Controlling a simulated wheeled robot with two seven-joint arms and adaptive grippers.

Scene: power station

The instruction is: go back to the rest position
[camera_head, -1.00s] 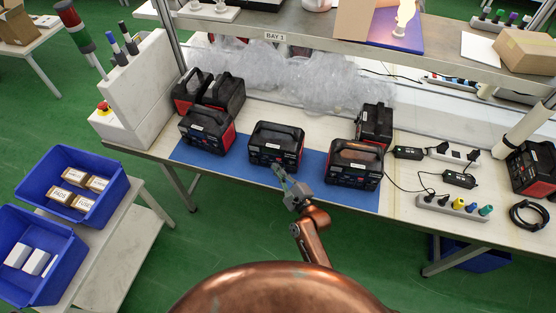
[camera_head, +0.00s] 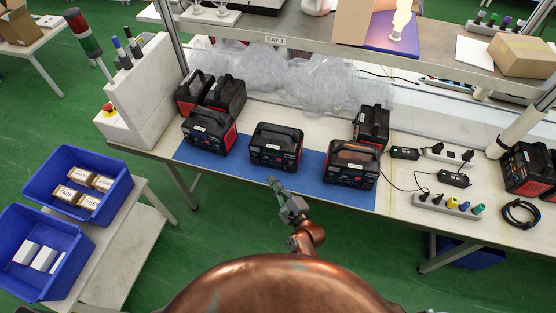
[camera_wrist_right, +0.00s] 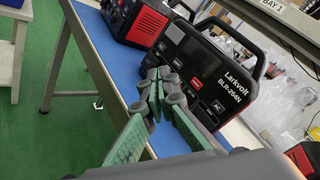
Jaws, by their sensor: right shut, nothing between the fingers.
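My right gripper (camera_head: 271,180) is shut and empty. It is at the front edge of the blue mat (camera_head: 316,187), just in front of the middle power station (camera_head: 275,147), with a gap between them. In the right wrist view, the shut green-padded fingers (camera_wrist_right: 165,82) show in front of a black and red power station labelled Larkvolt BLR-254N (camera_wrist_right: 222,80). Another power station (camera_head: 351,164) stands to the right on the mat, and one (camera_head: 209,131) to the left. My left gripper is out of view.
The shelf (camera_head: 300,48) with the BAY 1 label spans above the bench. A power strip (camera_head: 447,204) and cables lie on the right. Blue bins (camera_head: 45,252) stand on a low table at lower left. The green floor (camera_head: 215,225) before the bench is clear.

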